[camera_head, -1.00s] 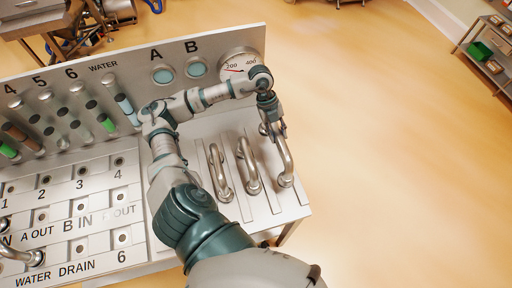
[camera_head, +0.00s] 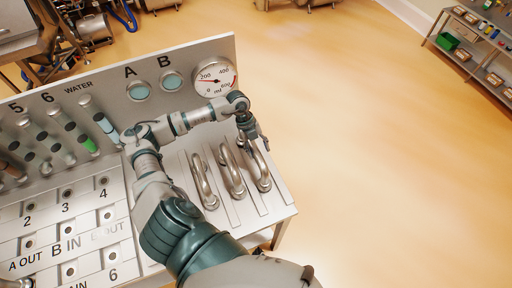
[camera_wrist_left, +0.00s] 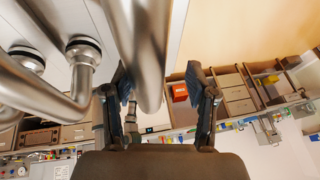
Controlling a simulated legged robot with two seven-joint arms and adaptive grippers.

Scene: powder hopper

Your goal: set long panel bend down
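Three curved metal pipe bends stand side by side on the right end of the panel top in the head view: a left one (camera_head: 201,180), a middle one (camera_head: 231,172) and a right one (camera_head: 261,174). My left gripper (camera_head: 252,134) is at the far end of the right bend and partly hides it. In the left wrist view, a bend's tube (camera_wrist_left: 150,60) passes between the two spread fingers of my left gripper (camera_wrist_left: 160,90). It is closer to the left finger, with a clear gap to the right finger. My right gripper is not in view.
The upright back panel with the gauge (camera_head: 214,78) and round windows A and B rises just behind the bends. Labelled ports (camera_head: 67,229) fill the panel top at the left. Open floor (camera_head: 380,150) lies to the right; a shelf rack (camera_head: 470,50) stands far right.

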